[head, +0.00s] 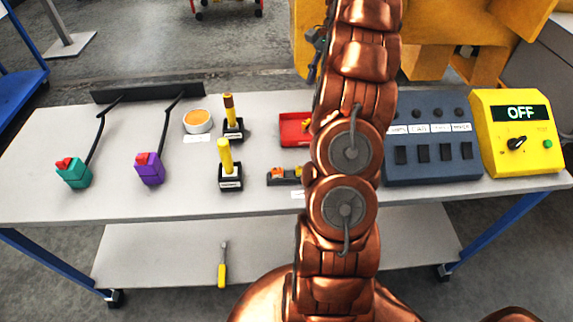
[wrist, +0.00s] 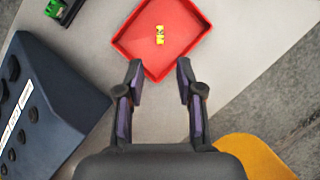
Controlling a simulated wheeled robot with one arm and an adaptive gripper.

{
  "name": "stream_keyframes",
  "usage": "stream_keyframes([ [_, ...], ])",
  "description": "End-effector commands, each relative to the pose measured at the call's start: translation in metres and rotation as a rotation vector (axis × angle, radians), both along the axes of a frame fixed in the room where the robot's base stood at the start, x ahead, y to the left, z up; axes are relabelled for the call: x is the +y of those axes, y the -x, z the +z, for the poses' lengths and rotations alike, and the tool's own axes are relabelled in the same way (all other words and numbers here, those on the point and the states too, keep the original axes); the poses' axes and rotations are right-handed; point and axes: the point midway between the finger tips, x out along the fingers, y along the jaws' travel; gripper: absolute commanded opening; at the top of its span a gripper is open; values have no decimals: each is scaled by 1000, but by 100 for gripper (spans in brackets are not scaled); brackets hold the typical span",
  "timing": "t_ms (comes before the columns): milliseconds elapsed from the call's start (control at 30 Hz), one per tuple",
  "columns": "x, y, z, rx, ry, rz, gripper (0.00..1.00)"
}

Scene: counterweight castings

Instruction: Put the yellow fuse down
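The yellow fuse (wrist: 160,35) lies inside the red tray (wrist: 124,47), on its floor, in the wrist view. My gripper (wrist: 159,66) is open, with its fingers spread and nothing between them. The fingertips are at the tray's near edge in the picture, and the fuse is apart from them, beyond their tips.
A dark switch panel (head: 432,166) and a yellow box reading OFF (head: 520,160) stand right of my arm. A screwdriver (head: 222,270) lies on the lower shelf.

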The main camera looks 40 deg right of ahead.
Motion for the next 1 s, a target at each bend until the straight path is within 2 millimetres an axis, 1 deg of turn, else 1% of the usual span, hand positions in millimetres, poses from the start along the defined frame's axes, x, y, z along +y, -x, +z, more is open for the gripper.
stream_keyframes([
  [67, 9, -2, 3, -4, 2, 21, 37],
  [167, 32, -6, 10, -11, 4, 80, 37],
  [267, 65, -9, 19, -28, 14, 165, 37],
  [300, 79, -10, 23, -35, 20, 202, 37],
  [367, 101, -9, 28, -44, 25, 258, 37],
  [400, 115, -7, 30, -48, 27, 297, 37],
  [467, 136, -5, 35, -60, 37, 351, 37],
  [600, 183, 8, 40, -75, 48, 483, 37],
  [667, 202, 15, 43, -87, 59, 538, 37],
  [800, 243, 37, 43, -99, 73, 666, 37],
  [867, 259, 47, 43, -108, 83, 720, 37],
  [1000, 293, 77, 39, -123, 96, 847, 37],
])
